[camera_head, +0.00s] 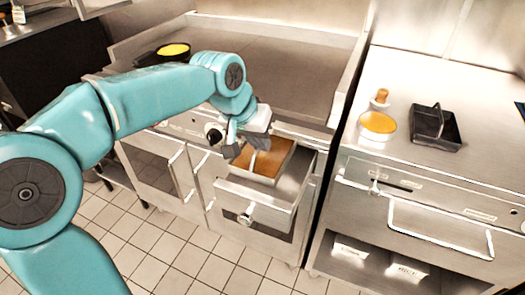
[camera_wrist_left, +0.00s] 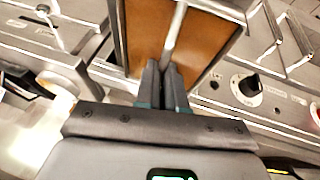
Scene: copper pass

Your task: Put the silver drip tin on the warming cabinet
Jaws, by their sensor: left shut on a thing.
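The silver drip tin (camera_head: 268,174), a square tin with orange-brown contents and a silver bar across it, is at the open drawer (camera_head: 259,196) below the griddle. I cannot tell whether it rests in the drawer or hangs just above it. My left gripper (camera_head: 246,146) is over the tin, shut on its bar. The wrist view shows the closed fingers (camera_wrist_left: 164,70) at the bar and the tin's brown inside (camera_wrist_left: 148,32). The steel cabinet at the right, seemingly the warming cabinet (camera_head: 345,130), has a flat top. My right gripper is not in view.
On the right cabinet top stand a round orange-topped pot (camera_head: 377,125), a small wooden-topped item (camera_head: 380,98) and a black caddy (camera_head: 435,127). Bare top lies behind and around them. A black pan with yellow contents (camera_head: 173,50) is on the griddle (camera_head: 270,65). A dark gap separates the units.

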